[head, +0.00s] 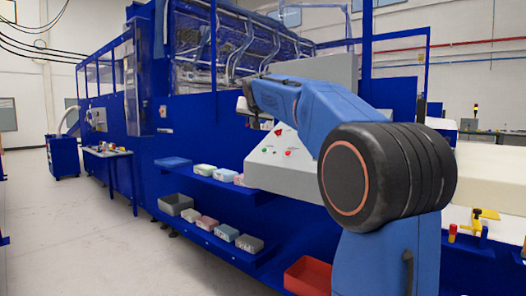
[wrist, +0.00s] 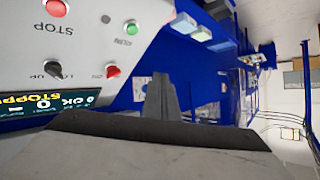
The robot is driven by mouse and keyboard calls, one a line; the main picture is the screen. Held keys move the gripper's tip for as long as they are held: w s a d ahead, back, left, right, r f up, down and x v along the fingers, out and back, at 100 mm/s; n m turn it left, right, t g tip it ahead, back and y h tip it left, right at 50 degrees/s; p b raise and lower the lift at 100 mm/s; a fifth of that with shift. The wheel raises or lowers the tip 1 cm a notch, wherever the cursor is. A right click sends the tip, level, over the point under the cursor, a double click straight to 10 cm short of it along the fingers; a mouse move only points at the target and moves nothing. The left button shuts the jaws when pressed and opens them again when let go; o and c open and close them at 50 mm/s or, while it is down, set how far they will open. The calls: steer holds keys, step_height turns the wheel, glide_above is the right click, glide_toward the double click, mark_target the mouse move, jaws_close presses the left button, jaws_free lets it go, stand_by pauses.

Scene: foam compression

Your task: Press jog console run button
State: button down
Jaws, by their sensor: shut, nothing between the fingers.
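The jog console (head: 265,172) is a pale grey sloped box with small red and green buttons, left of my arm in the head view. In the wrist view its panel (wrist: 85,40) shows upside down at the upper left. A green button (wrist: 131,26) there has a small label that seems to read RUN. A red button (wrist: 56,7) is labelled STOP. A black knob (wrist: 53,68), a second red button (wrist: 112,70) and a display (wrist: 45,103) also show. My gripper (wrist: 160,85) is shut and empty, apart from the green button in the picture; contact cannot be told.
Blue shelves with several small bins (head: 208,222) stand below and left of the console. A red bin (head: 308,275) is low beside my arm. The large blue machine (head: 200,110) fills the back. Open floor (head: 70,225) lies to the left.

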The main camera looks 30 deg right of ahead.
mark_target(264, 150)
steer(key=shift+f, duration=0.15)
steer(key=shift+w+d+f, duration=0.25)
steer(key=shift+d+f, duration=0.45)
steer(key=shift+f, duration=0.5)
steer(key=shift+w+d+f, duration=0.25)
steer(key=shift+d+f, duration=0.5)
steer(key=shift+f, duration=0.5)
steer(key=shift+w+d+f, duration=0.25)
steer(key=shift+d+f, duration=0.45)
steer(key=shift+f, duration=0.5)
